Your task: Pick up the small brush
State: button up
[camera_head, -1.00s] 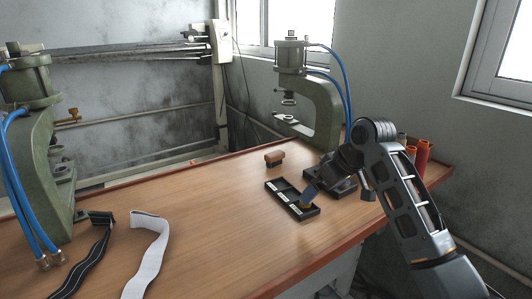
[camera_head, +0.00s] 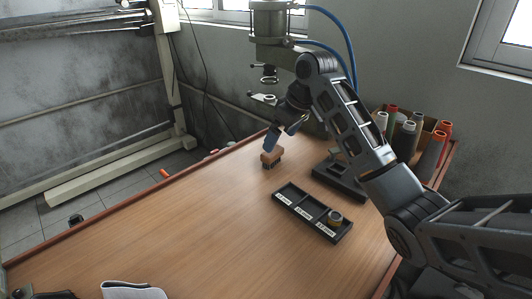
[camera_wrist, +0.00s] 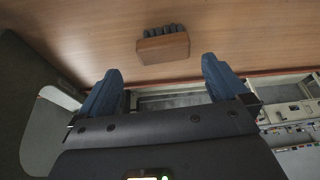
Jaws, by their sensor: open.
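The small brush (camera_head: 271,159) has a brown wooden back and dark bristles. It rests on the wooden table near the far edge. My gripper (camera_head: 280,137) is just above and beside it in the head view, with a blue finger overlapping the space close to the brush. In the wrist view the brush (camera_wrist: 163,48) lies beyond the tips of my two blue fingers (camera_wrist: 162,75), roughly centred between them. The fingers are apart with nothing between them. I cannot tell the exact gap between fingers and brush.
A black divided tray (camera_head: 290,207) with labels stands nearer, with a small round item (camera_head: 335,218) in its right compartment. Thread spools (camera_head: 408,138) stand at the back right. The table's left is mostly clear.

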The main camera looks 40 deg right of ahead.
jog(key=x, duration=0.4)
jog(key=p+x, duration=0.1)
jog(key=x, duration=0.1)
jog(key=shift+w+a+f, duration=0.2)
jog(key=shift+a+f, duration=0.05)
jog(key=shift+a, duration=0.05)
jog(key=shift+c, duration=0.2)
jog(key=c, duration=0.9)
jog(key=shift+r, duration=0.1)
jog(key=shift+r, duration=0.45)
jog(key=r, duration=0.2)
jog(key=r+b, duration=0.1)
jog(key=shift+s+d+r, duration=0.15)
jog(key=shift+d+r, duration=0.05)
jog(key=shift+d, duration=0.05)
jog(key=s+d+r, duration=0.2)
jog(key=d, duration=0.1)
jog(key=s+d+r+b, duration=0.1)
jog(key=s+d+r, duration=0.3)
jog(key=s+d, duration=0.1)
jog(key=shift+d+r, duration=0.3)
